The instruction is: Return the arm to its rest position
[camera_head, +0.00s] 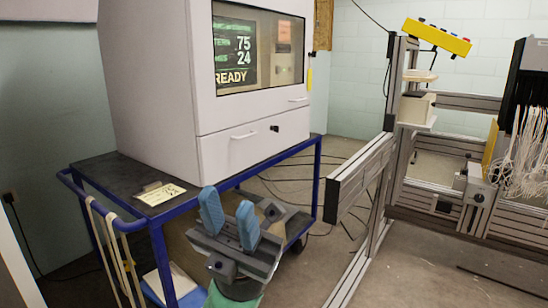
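My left gripper (229,223) shows at the bottom centre, with two blue padded fingers standing upright. The fingers are apart, with nothing seen between them. It is in front of the right part of the blue-framed cart, low in the picture. My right gripper is not in the picture. A bundle of pale threads (522,155) hangs at the far right, well away from my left gripper.
A blue-framed cart (160,213) carries a large white cabinet (152,75) with a screen reading READY. A metal profile frame (360,170) stands right of centre. A yellow control box (437,37) sits above it. Cables lie on the floor between.

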